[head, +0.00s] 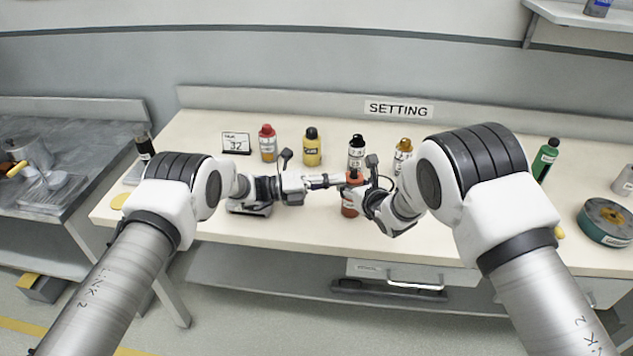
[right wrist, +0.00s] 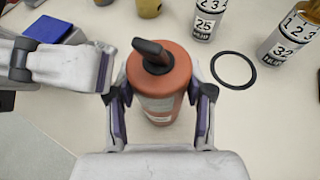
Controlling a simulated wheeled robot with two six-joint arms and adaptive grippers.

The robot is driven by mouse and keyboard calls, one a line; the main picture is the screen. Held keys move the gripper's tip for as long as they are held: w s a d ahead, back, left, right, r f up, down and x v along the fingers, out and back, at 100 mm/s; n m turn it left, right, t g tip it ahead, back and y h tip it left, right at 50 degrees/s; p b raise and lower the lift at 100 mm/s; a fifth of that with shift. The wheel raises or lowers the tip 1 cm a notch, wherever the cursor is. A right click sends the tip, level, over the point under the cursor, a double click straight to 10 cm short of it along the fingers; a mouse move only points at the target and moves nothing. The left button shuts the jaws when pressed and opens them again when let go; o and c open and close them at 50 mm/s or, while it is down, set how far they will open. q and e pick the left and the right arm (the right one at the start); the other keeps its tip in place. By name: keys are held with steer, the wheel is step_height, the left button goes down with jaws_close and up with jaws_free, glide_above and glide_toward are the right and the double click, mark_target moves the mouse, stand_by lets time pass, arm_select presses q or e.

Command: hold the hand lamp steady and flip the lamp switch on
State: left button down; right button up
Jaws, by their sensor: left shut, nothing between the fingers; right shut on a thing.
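The hand lamp (head: 349,208) is an orange-brown cylinder with a pale label band, upright over the table. In the right wrist view the lamp (right wrist: 160,92) has a black switch lever (right wrist: 152,52) on top, tilted toward the upper left. My right gripper (right wrist: 160,108) is shut around the lamp's body, a finger on each side. My left gripper (head: 333,180) is shut and empty, reaching in from the left with its tip close beside the lamp's top. In the wrist view the left gripper (right wrist: 105,62) overlaps the lamp's left edge; I cannot tell whether they touch.
Several bottles stand behind, including a red-capped one (head: 267,143), a yellow one (head: 312,149) and a numbered one (head: 356,150). A black ring (right wrist: 233,70) lies right of the lamp. A green bottle (head: 545,160) and round tin (head: 605,222) are at right. The table front (head: 300,240) is clear.

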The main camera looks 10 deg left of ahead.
steer(key=shift+f, duration=0.1)
arm_select(q)
steer(key=shift+x, duration=1.05)
steer(key=shift+w+r+n+y, duration=0.1)
steer(key=shift+r+n+y, duration=0.2)
steer(key=shift+n, duration=0.5)
steer(key=n, duration=0.1)
steer(key=w+r+n, duration=0.1)
steer(key=shift+n+y, duration=0.3)
steer(key=shift+n, duration=0.1)
steer(key=v, duration=1)
steer(key=shift+r, duration=0.5)
